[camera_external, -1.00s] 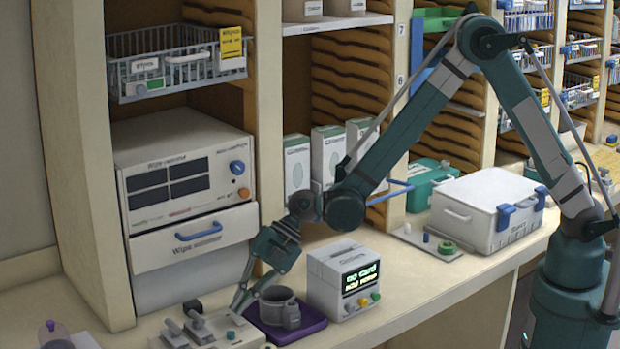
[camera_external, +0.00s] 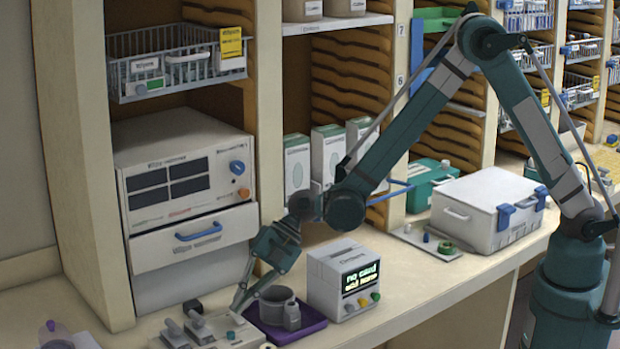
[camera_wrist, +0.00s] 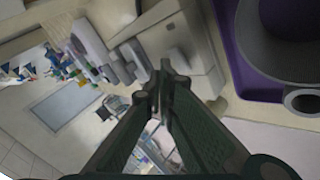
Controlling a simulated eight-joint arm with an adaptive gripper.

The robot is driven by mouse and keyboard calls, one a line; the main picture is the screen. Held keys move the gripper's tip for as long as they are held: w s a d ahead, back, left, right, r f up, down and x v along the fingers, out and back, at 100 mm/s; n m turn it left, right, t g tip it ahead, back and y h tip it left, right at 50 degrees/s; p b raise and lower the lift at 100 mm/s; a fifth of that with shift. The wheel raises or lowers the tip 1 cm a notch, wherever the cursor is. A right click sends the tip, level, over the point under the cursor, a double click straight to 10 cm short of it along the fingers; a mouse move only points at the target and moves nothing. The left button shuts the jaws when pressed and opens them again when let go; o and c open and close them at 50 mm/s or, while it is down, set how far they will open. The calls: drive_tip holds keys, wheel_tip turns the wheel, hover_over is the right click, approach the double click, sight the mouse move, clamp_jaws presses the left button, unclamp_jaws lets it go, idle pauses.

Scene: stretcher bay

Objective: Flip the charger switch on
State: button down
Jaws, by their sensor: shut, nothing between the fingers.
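The grey charger (camera_external: 222,338) sits on the counter at the lower left, with dark-tipped handheld pieces (camera_external: 194,322) standing in its left part. In the wrist view the charger (camera_wrist: 197,70) is just beyond my fingertips, with a small raised piece on its face that may be the switch (camera_wrist: 173,53). I cannot tell the switch's position. My gripper (camera_external: 238,304) points down over the charger's right part. In the wrist view my gripper (camera_wrist: 166,76) has its fingers together and empty. Whether the tips touch the charger is unclear.
A purple tray (camera_external: 304,334) with a grey mug (camera_external: 275,303) stands close right of the charger. A white box with a lit display (camera_external: 343,278) is behind the tray. A white case (camera_external: 485,205) stands farther right. The counter's front edge is clear.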

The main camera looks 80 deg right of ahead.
sight(243, 322)
drive_tip(key=shift+w+d+f+b, duration=0.15)
drive_tip(key=shift+f+b, duration=0.65)
drive_tip(key=shift+b, duration=0.05)
idle(1.2)
drive_tip(key=shift+r, duration=0.15)
idle(0.3)
drive_tip(key=shift+r, duration=0.65)
drive_tip(key=shift+r, duration=0.15)
drive_tip(key=shift+s+a+r+p, duration=0.15)
drive_tip(key=shift+r+p, duration=0.15)
drive_tip(key=shift+r, duration=0.45)
drive_tip(key=shift+s+a+r+p, duration=0.2)
drive_tip(key=shift+r+p, duration=0.1)
drive_tip(key=shift+r, duration=0.5)
drive_tip(key=shift+s+a+r+p, duration=0.15)
drive_tip(key=shift+r+p, duration=0.15)
drive_tip(key=shift+r, duration=0.45)
